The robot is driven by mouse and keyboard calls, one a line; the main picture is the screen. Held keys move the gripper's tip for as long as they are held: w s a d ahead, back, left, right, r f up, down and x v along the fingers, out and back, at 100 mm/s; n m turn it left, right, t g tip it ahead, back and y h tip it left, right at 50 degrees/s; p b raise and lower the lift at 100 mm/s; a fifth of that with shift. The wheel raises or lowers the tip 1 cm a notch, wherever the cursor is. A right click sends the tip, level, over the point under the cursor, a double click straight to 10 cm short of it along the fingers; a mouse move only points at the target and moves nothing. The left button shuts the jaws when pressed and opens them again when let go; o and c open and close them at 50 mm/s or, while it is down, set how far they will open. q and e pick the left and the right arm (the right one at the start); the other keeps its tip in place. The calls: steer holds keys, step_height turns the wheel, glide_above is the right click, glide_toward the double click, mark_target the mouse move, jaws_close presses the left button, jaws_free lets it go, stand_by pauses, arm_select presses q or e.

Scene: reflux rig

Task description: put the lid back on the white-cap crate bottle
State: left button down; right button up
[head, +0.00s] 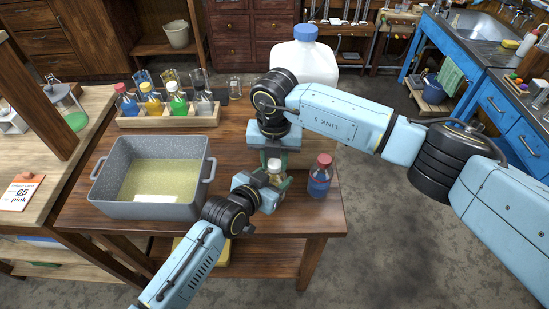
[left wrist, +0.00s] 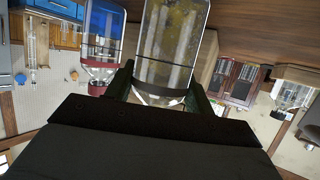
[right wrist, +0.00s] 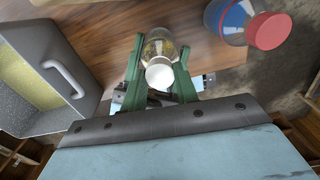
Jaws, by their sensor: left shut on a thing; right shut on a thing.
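A small clear bottle (head: 275,180) with a white lid stands near the table's front right. My left gripper (head: 277,186) is shut on the bottle from the side; the bottle's yellowish glass body (left wrist: 168,45) fills the gap between its fingers in the left wrist view. My right gripper (head: 274,161) points down from above, shut at the bottle's top. In the right wrist view the white lid (right wrist: 160,77) lies between its green fingers, in line with the bottle. Whether the lid is seated on the neck cannot be told. The wooden crate (head: 168,121) holds several bottles at the back left.
A red-capped bottle with blue liquid (head: 320,178) stands close to the right of the grippers. A grey tub (head: 188,198) with yellowish contents is on the left. A large white jug (head: 306,62) with a blue cap stands behind my right arm.

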steer(key=m, duration=1)
steer(key=o, duration=1.2)
steer(key=shift+c, duration=0.2)
step_height(320, 180, up, 12)
arm_select(q)
steer(key=shift+c, duration=2.3)
jaws_free()
